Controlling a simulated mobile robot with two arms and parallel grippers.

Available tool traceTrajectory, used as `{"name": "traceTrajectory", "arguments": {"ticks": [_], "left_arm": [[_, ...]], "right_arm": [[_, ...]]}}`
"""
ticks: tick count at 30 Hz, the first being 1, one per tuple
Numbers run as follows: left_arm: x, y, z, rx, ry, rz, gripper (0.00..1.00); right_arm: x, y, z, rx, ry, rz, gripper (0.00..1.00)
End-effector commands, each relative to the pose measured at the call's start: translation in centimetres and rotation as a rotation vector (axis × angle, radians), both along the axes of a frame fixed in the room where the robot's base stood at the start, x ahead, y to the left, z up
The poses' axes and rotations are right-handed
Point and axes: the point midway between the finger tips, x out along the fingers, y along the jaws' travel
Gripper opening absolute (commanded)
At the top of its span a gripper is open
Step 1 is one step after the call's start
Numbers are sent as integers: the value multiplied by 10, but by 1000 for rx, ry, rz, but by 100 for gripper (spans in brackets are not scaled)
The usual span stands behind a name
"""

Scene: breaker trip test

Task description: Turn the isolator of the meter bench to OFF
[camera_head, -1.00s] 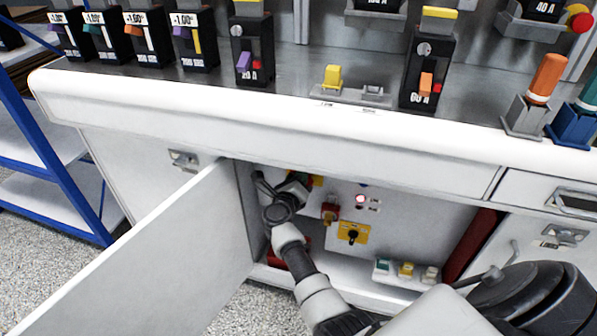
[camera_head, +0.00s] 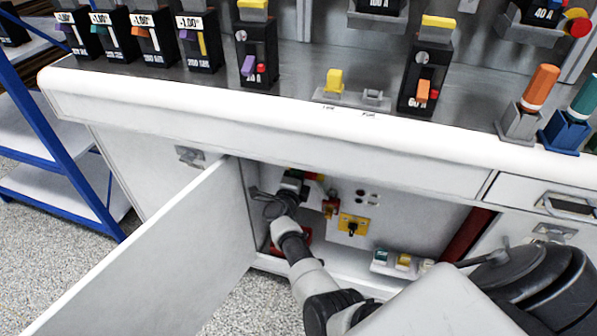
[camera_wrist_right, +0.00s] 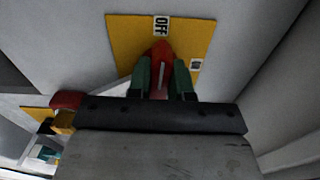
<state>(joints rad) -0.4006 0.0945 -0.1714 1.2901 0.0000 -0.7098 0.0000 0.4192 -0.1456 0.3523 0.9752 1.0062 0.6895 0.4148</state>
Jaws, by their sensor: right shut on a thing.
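The isolator is a red handle (camera_wrist_right: 162,52) on a yellow plate (camera_wrist_right: 125,35) in the right wrist view. Its white line points up at the OFF label (camera_wrist_right: 161,25); a second small label (camera_wrist_right: 196,65) sits to the right and is too small to read. My right gripper (camera_wrist_right: 162,78) has its green fingers shut on the red handle, one on each side. In the head view, my right gripper (camera_head: 302,178) reaches into the open cabinet and mostly hides the isolator; a bit of its yellow plate shows. My left gripper is not in view.
The open cabinet door (camera_head: 170,250) stands left of my right arm.

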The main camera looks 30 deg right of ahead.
Motion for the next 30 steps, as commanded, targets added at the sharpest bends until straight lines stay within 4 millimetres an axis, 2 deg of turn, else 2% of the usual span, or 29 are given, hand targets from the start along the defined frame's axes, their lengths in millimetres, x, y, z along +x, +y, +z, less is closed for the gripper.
{"name": "traceTrajectory", "arguments": {"ticks": [20, 21, 25, 26, 30], "left_arm": [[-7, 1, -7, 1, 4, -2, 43], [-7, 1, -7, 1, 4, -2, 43], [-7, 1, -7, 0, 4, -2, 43], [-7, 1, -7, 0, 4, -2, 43], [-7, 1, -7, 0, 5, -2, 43]], "right_arm": [[0, 1, -2, -41, 52, 1, 0], [0, 1, -2, -41, 52, 1, 23], [0, 1, -2, -41, 51, 1, 43], [0, 1, -2, -41, 51, 1, 46], [0, 0, -1, -40, 49, 0, 46]]}}
